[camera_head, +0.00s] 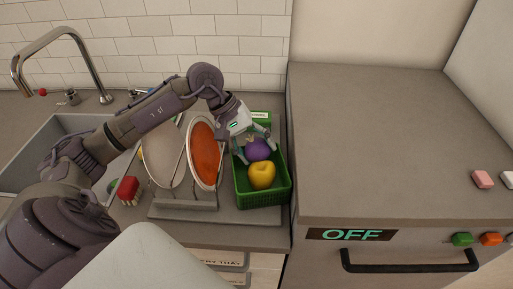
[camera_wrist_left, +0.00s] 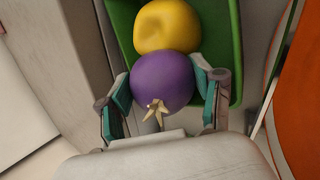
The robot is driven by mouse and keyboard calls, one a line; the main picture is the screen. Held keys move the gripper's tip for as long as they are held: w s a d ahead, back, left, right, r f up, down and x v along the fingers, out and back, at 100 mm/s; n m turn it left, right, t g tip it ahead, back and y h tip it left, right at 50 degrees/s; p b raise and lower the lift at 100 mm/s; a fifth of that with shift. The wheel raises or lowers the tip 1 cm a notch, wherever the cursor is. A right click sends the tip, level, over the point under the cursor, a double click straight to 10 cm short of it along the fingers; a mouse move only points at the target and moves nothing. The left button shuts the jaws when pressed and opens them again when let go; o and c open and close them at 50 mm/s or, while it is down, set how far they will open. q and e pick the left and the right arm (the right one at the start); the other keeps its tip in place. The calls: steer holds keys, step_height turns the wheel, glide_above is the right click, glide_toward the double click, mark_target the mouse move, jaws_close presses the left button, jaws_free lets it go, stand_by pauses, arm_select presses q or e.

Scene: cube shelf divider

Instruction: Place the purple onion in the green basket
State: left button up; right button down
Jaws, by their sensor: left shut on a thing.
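The purple onion (camera_head: 257,149) is round with a pale stem tip. It is between the fingers of my left gripper (camera_head: 254,147), which is shut on it. In the left wrist view the onion (camera_wrist_left: 162,82) sits between the two teal-padded fingers of the left gripper (camera_wrist_left: 163,92). The green basket (camera_head: 263,198) stands on the counter, and the onion is over or inside its back part. A yellow fruit (camera_head: 262,175) lies in the basket in front of the onion. In the left wrist view the yellow fruit (camera_wrist_left: 167,27) seems to touch the onion. My right gripper is not in view.
A dish rack (camera_head: 185,202) with an orange plate (camera_head: 205,152) and a pale plate (camera_head: 163,160) stands left of the basket. A sink with a faucet (camera_head: 62,35) is further left. A raised grey appliance top (camera_head: 390,140) borders the basket's right.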

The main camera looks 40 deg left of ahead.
arm_select(q)
steer(key=shift+f+b, duration=0.35)
steer(key=o, duration=1.2)
steer(key=shift+r, duration=0.1)
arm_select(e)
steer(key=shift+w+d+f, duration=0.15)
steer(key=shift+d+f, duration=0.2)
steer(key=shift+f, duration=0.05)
arm_select(q)
steer(key=shift+r, duration=0.1)
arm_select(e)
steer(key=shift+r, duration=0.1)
arm_select(q)
steer(key=shift+r+p, duration=0.2)
steer(key=shift+p, duration=0.25)
steer(key=shift+r+p, duration=0.35)
steer(key=shift+p, duration=0.15)
steer(key=shift+s+a+r+b, duration=0.1)
steer(key=shift+a+r+b, duration=0.25)
steer(key=shift+a+b, duration=0.2)
steer(key=b+v, duration=0.1)
steer(key=v, duration=0.9)
steer(key=shift+s+r+b, duration=0.1)
steer(key=shift+r+b, duration=0.15)
steer(key=shift+b, duration=0.1)
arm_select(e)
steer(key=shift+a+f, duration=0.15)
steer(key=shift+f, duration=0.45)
